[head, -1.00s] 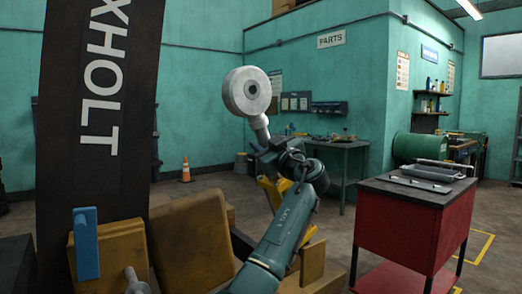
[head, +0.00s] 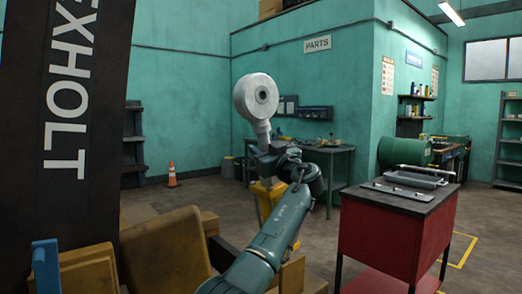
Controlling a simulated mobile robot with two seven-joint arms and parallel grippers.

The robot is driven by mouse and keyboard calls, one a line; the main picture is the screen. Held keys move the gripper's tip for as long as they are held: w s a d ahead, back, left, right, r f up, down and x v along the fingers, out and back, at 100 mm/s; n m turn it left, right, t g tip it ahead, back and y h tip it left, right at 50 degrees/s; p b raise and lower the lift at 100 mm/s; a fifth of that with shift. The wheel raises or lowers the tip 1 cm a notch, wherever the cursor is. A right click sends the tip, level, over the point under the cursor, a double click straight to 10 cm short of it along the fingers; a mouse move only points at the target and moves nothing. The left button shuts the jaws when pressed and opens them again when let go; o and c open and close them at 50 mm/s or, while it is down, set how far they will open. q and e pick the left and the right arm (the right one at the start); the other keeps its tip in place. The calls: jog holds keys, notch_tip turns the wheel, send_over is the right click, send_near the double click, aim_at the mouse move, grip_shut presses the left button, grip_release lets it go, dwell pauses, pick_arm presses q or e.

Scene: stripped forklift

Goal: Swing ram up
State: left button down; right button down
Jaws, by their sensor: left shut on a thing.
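The ram shows as a pale grey round end with a small dark hole (head: 256,95) on a short neck, in the middle of the head view. It stands up, leaning slightly. My left gripper (head: 264,146) is shut on the neck just below the round end. The rest of the ram is hidden or cannot be made out behind my gripper and arm. My right gripper is not in view.
A dark forklift upright with white lettering (head: 68,115) stands at the left. Yellow worn forklift body parts (head: 170,255) and a blue lever (head: 46,265) lie low left. A red cart (head: 395,240) with a tray (head: 412,180) stands right. A workbench (head: 330,165) and orange cone (head: 172,175) are farther back.

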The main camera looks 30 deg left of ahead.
pick_arm(q)
jog(key=c, duration=1.4)
grip_release()
jog(key=shift+w+d+r, duration=0.15)
jog(key=shift+r, duration=0.2)
jog(key=shift+c, duration=0.2)
jog(key=o, duration=0.3)
jog(key=shift+w+f, duration=0.15)
jog(key=shift+f, duration=0.05)
jog(key=shift+o, duration=0.2)
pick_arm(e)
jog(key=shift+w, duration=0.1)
pick_arm(q)
jog(key=shift+f, duration=0.1)
jog(key=b+v, duration=0.3)
jog(key=v, duration=1)
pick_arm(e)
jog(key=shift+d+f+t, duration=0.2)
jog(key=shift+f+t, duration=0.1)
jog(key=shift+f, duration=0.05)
